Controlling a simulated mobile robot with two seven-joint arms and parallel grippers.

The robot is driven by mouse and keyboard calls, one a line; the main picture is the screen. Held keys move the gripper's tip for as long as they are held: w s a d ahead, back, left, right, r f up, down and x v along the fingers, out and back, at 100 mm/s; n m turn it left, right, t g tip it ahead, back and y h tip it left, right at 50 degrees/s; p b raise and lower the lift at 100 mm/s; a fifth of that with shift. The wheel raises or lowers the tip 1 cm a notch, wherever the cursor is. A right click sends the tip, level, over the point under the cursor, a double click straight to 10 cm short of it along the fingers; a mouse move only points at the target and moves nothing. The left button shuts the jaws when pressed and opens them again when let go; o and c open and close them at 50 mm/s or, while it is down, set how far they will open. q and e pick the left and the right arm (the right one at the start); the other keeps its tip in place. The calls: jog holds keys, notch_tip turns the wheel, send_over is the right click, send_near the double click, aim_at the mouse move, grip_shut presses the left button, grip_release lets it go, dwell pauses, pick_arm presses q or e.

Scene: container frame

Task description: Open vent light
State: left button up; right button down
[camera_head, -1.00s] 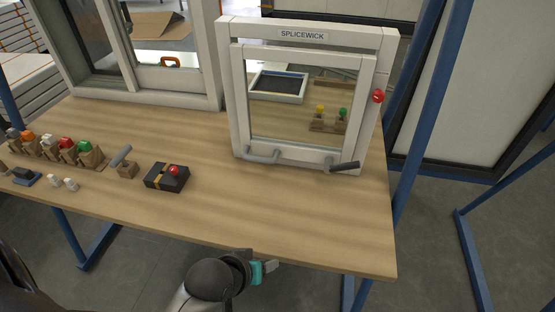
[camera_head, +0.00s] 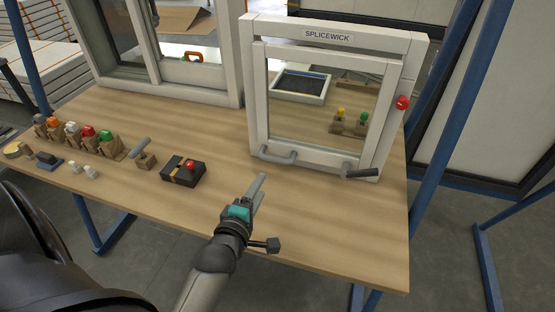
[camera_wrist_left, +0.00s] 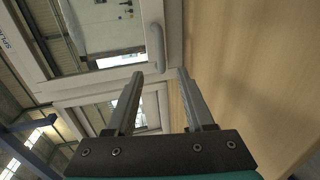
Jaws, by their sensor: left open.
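The vent light is a white-framed window (camera_head: 258,105) labelled SPLICEWICK, standing on the wooden table; its sash looks closed. A grey D-shaped pull handle (camera_head: 279,160) is on the sash's lower left. A dark lever handle (camera_head: 360,173) is at its lower right, and a red knob (camera_head: 402,103) is on the right side of the frame. My left gripper (camera_head: 259,184) is open and empty, over the table in front of the pull handle and apart from it. In the left wrist view, the pull handle (camera_wrist_left: 156,46) lies beyond the open left fingers (camera_wrist_left: 158,74). My right gripper is not in view.
A black box with a red button (camera_head: 183,171) and a grey lever on a wooden block (camera_head: 145,158) stand left of my gripper. Several coloured knobs on wooden blocks (camera_head: 88,141) stand further left. A sliding window (camera_head: 200,80) stands behind. The table's front right is clear.

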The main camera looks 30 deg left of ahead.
aim_at(276, 162)
pick_arm(q)
jog(key=b+x, duration=0.3)
jog(key=x, duration=1.1)
jog(key=shift+w+f, duration=0.1)
jog(key=shift+w, duration=0.1)
grip_shut()
dwell(1.0)
